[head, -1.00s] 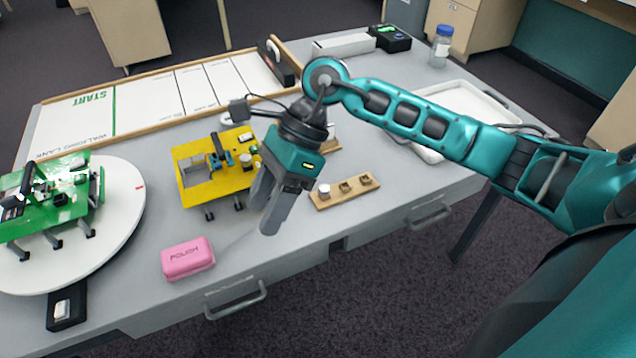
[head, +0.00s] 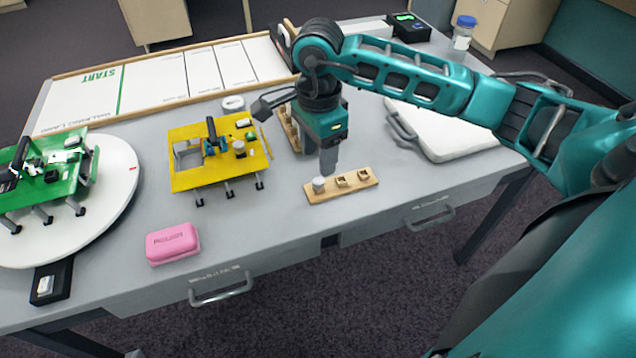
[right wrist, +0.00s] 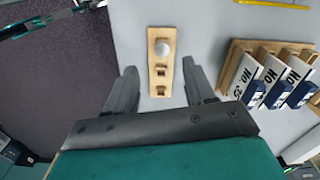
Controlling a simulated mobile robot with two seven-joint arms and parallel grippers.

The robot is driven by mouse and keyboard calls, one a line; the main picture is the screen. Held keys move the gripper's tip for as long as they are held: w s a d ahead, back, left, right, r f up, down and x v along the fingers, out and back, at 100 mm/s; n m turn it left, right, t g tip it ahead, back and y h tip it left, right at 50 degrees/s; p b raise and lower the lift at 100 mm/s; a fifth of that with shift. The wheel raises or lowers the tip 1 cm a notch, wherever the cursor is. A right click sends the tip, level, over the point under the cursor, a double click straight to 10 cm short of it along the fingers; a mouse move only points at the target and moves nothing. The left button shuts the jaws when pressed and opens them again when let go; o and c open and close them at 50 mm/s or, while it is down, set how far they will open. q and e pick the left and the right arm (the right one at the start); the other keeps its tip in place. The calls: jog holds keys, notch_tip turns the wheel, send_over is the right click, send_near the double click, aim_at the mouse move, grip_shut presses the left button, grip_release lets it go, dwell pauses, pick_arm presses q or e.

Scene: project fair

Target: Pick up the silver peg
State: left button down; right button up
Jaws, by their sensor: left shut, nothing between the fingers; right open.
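The silver peg (head: 319,185) stands upright in the leftmost place of a small wooden block (head: 355,184) near the table's front edge. The block's other two places look empty. In the right wrist view the peg (right wrist: 162,48) is a pale round top at the far end of the block (right wrist: 153,36). My right gripper (head: 328,168) points down just above and behind the peg in the head view. In the right wrist view the gripper (right wrist: 159,68) is open, with its fingers on either side of the block and nothing between them. My left gripper is not in view.
A yellow walker model (head: 190,182) stands left of the block, and a pink polish box (head: 172,245) lies in front of it. A wooden rack with labelled cards (right wrist: 268,80) is close to the gripper. Table between block and drawer edge is clear.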

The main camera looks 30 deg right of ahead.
aim_at(318, 181)
notch_tip(318, 181, down, 7)
jog(key=shift+w+r, duration=0.1)
grip_shut()
dwell(0.8)
